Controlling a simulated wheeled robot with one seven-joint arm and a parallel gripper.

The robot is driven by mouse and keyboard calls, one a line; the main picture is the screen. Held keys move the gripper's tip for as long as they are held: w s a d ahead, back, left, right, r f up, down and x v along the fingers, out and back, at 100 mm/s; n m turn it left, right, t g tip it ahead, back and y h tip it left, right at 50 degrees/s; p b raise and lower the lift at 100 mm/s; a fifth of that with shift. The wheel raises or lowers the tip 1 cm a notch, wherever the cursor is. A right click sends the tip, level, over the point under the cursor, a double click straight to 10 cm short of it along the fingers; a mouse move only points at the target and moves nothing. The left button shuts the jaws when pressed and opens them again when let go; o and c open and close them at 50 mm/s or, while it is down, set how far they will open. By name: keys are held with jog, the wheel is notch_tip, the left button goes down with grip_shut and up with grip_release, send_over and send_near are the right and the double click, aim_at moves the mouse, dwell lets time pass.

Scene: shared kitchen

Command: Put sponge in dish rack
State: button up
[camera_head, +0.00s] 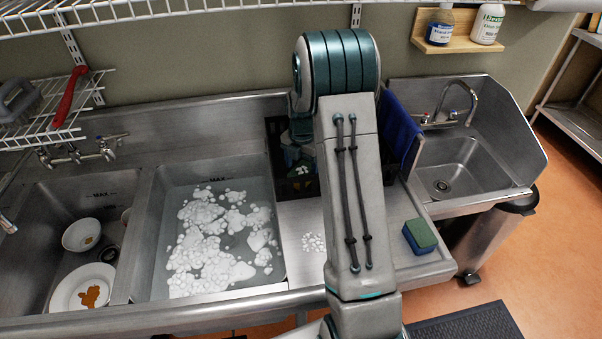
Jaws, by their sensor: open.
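The sponge (420,236), a small block with a green top and a blue side, lies on the steel counter right of my arm, near the front edge. A dark crate-like rack (273,140), which looks like the dish rack, stands at the back of the counter between the basins. My raised arm hides much of it, and items inside show only in part. My gripper does not show; only my arm links are seen, crossing the middle of the view.
A foamy water basin (155,240) is left of my arm. The far-left basin (35,225) holds dirty dishes. A blue panel (400,130) stands right of my arm, beside a small hand sink (455,170). Some foam (313,243) lies on the counter. Bare counter surrounds the sponge.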

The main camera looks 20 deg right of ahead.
aim_at(302, 170)
jog(key=s+a+r+m+b, duration=0.1)
jog(key=s+a+r+m, duration=0.1)
jog(key=r, duration=0.5)
jog(key=s+a+r+m, duration=0.1)
jog(key=s+r+m, duration=0.2)
jog(key=r, duration=0.4)
jog(key=s+a+r+m+t, duration=0.1)
jog(key=s+a+m, duration=0.3)
jog(key=s+m, duration=0.6)
jog(key=s+a+r+m+t, duration=0.2)
jog(key=s+a+m, duration=0.2)
jog(key=s+m, duration=0.5)
jog(key=s, duration=0.4)
jog(key=shift+r+m+t, duration=0.3)
jog(key=shift+r+m, duration=0.1)
